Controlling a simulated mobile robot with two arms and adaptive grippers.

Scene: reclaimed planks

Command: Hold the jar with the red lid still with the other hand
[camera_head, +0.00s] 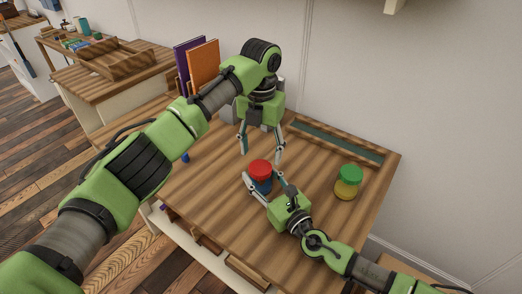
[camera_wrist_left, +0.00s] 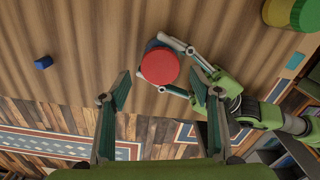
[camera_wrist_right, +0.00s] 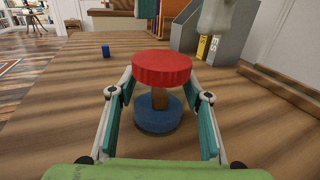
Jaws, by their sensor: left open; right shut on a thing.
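The jar with the red lid (camera_head: 260,168) stands upright on the wooden table, with blue at its base. In the right wrist view its red lid (camera_wrist_right: 161,68) and blue bottom (camera_wrist_right: 158,113) show between the fingers. My right gripper (camera_head: 262,181) is shut on the jar below the lid, one finger on each side. My left gripper (camera_head: 261,157) is open and empty, pointing down above the lid. In the left wrist view the lid (camera_wrist_left: 159,67) lies just beyond my open left fingertips (camera_wrist_left: 158,88).
A jar with a green lid (camera_head: 349,181) and yellow contents stands to the right. A small blue block (camera_head: 185,157) lies on the left. Purple (camera_head: 188,62) and orange (camera_head: 204,66) books stand at the back. A dark green strip (camera_head: 335,142) runs along the back edge.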

